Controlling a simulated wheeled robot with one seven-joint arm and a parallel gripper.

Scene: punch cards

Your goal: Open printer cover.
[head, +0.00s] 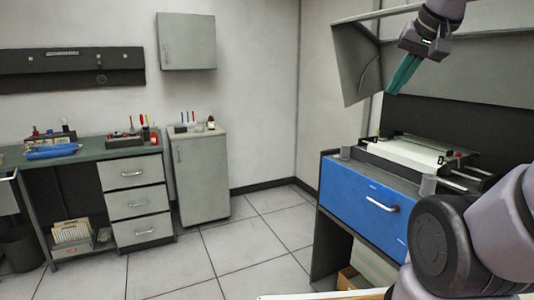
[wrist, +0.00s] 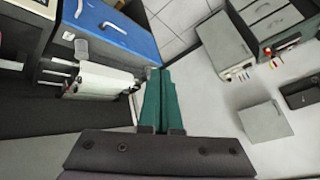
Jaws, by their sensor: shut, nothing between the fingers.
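The printer cover (head: 358,62) is a grey hood at the upper right of the head view. It stands raised and tilted up over the printer. The printer body has a blue front panel (head: 362,207) with a silver handle, and a white paper roll (head: 405,153) lies exposed on top. My gripper (head: 403,75) has green fingers that are shut and empty, just right of the cover's side panel and above the paper. In the wrist view the fingers (wrist: 160,100) are together, with the paper roll (wrist: 100,82) and blue panel (wrist: 118,30) to their left. Contact with the cover is unclear.
The tiled floor (head: 245,243) between bench and printer is clear.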

